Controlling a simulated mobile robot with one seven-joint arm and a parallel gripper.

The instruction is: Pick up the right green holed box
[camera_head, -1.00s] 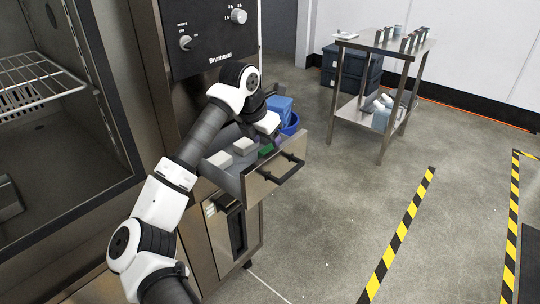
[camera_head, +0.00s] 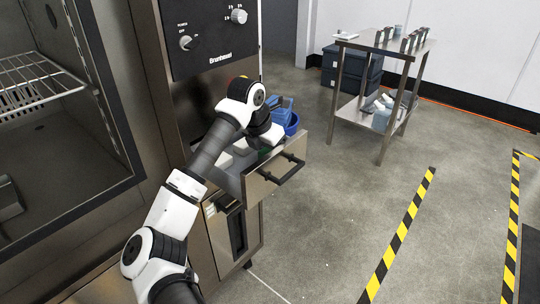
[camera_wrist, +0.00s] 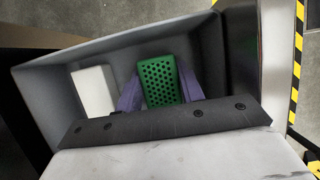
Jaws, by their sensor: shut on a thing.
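The green holed box (camera_wrist: 161,78) sits in the open drawer (camera_head: 258,187), between the two purple fingers of my gripper (camera_wrist: 160,88) in the wrist view. The fingers are shut on its left and right sides. Its near end is hidden by the dark plate of my gripper. In the head view my arm covers most of the box, and only a dark green patch (camera_head: 264,153) shows below my wrist. Only one green box is visible.
A white box (camera_wrist: 93,91) lies left of the green box in the drawer. The drawer's grey walls stand close around my gripper. Blue containers (camera_head: 291,123) are at the drawer's far end. A steel cart (camera_head: 384,45) stands beyond, with clear floor between.

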